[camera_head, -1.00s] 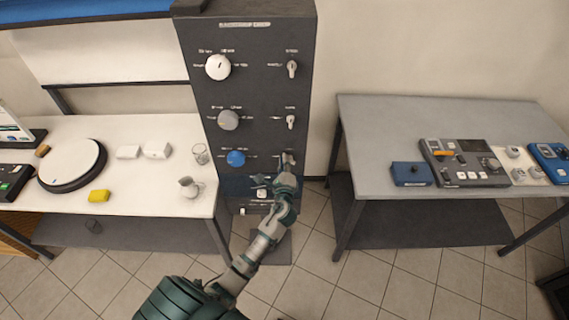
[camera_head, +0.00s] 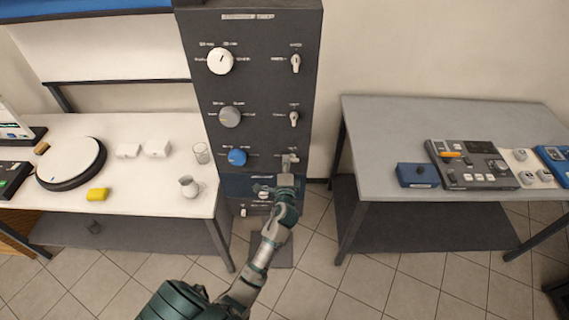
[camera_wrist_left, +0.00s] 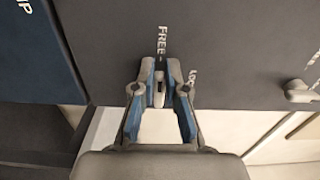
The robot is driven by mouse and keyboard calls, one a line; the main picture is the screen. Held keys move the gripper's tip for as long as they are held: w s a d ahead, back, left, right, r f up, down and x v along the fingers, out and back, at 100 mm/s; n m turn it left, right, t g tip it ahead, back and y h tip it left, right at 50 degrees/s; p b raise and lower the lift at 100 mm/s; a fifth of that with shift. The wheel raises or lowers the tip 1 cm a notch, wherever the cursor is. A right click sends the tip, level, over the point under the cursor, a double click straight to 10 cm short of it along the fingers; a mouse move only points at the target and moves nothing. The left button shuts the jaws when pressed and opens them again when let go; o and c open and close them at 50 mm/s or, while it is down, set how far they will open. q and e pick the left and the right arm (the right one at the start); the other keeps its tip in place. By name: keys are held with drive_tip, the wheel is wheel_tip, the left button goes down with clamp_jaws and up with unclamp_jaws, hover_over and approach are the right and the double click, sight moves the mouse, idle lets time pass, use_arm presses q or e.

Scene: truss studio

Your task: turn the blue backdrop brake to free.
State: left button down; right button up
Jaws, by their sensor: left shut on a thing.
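The blue backdrop brake (camera_wrist_left: 158,92) is a small grey lever on the dark control panel, in the row of the blue knob (camera_head: 237,157). My left gripper (camera_head: 289,162) is at this lever, right of the blue knob. In the left wrist view the gripper (camera_wrist_left: 159,76) has its fingertips closed around the lever. The lever lies in line with the printed word FREE, just beyond the fingertips. The LOCK word is to the right, partly covered by a finger. The gripper hides much of the lever in the head view. My right gripper is not in view.
The dark panel (camera_head: 262,85) also carries a white knob (camera_head: 220,61), a grey knob (camera_head: 229,117) and two more levers above. A white table (camera_head: 130,188) with a turntable, cups and a yellow block stands left. A grey table (camera_head: 375,125) with consoles stands right.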

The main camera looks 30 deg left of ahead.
use_arm(q)
drive_tip(key=shift+d+f, duration=0.25)
drive_tip(key=shift+f, duration=0.15)
drive_tip(key=c, duration=1.2)
unclamp_jaws()
drive_tip(key=shift+w, duration=0.1)
drive_tip(key=shift+w+d+r, duration=0.1)
drive_tip(key=shift+w, duration=0.05)
drive_tip(key=shift+r, duration=0.15)
drive_tip(key=v, duration=1.2)
